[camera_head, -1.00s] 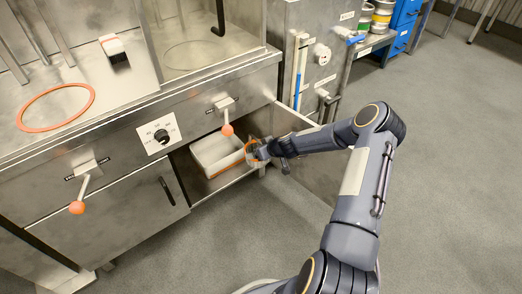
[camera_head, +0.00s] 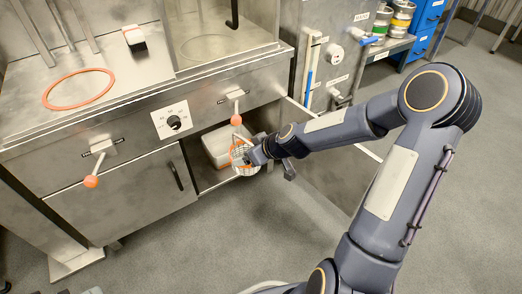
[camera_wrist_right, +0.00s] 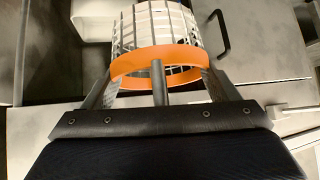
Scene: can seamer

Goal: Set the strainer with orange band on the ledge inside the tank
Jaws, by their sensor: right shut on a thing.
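The strainer is a white mesh basket (camera_head: 246,169) with an orange band around its rim. It is in front of the open lower cabinet of the steel machine. My right gripper (camera_head: 257,154) is shut on it. In the right wrist view, the fingers grip the orange band (camera_wrist_right: 158,62) at both sides, with the mesh (camera_wrist_right: 165,25) extending away from my gripper. I cannot tell for sure which part is the tank, and no ledge shows clearly. My left gripper is not in view.
A white bin (camera_head: 215,147) sits in the open cabinet behind the strainer. The cabinet door (camera_head: 330,165) stands open at the right. Levers with orange knobs (camera_head: 236,120) stick out above. An orange ring (camera_head: 78,89) lies on the worktop. The floor in front is clear.

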